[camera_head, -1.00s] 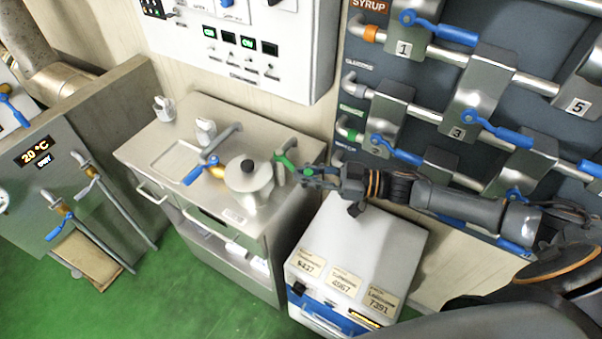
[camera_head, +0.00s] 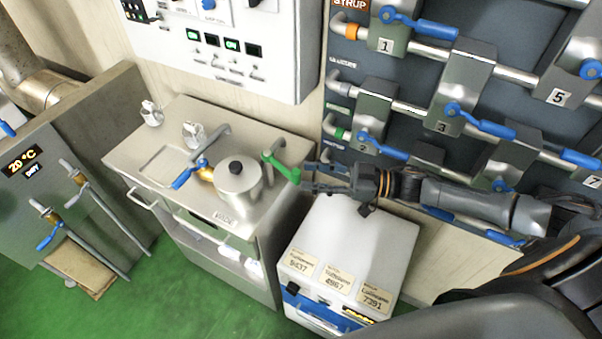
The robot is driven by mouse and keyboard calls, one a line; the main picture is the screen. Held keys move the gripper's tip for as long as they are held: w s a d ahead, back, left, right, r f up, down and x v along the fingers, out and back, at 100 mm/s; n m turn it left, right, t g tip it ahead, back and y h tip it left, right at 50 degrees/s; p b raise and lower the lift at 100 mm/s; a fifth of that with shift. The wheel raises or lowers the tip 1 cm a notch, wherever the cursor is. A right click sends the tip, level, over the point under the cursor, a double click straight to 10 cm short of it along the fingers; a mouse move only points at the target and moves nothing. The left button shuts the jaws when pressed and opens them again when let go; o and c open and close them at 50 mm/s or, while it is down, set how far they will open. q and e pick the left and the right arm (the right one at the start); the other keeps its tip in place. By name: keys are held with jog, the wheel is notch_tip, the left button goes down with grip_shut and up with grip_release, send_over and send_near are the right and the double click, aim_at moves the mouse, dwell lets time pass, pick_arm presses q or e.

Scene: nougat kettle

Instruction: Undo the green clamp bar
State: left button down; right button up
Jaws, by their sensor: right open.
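The green clamp bar (camera_head: 281,168) sits at the right end of the steel counter, just right of the lidded steel kettle (camera_head: 238,183). It slants down to the right from a steel post. My right gripper (camera_head: 306,179) reaches in from the right and is open. Its fingertips are close to the bar's lower right end, with nothing seen between them. I cannot tell whether they touch the bar. My left gripper is not in view.
The steel counter (camera_head: 165,160) carries a blue-handled tap (camera_head: 188,176). A white box with number labels (camera_head: 352,240) stands below my right arm. A panel of pipes and blue-handled valves (camera_head: 480,125) is close behind the arm. Green floor (camera_head: 190,300) is open in front.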

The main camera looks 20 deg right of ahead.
jog(key=shift+v, duration=2.1)
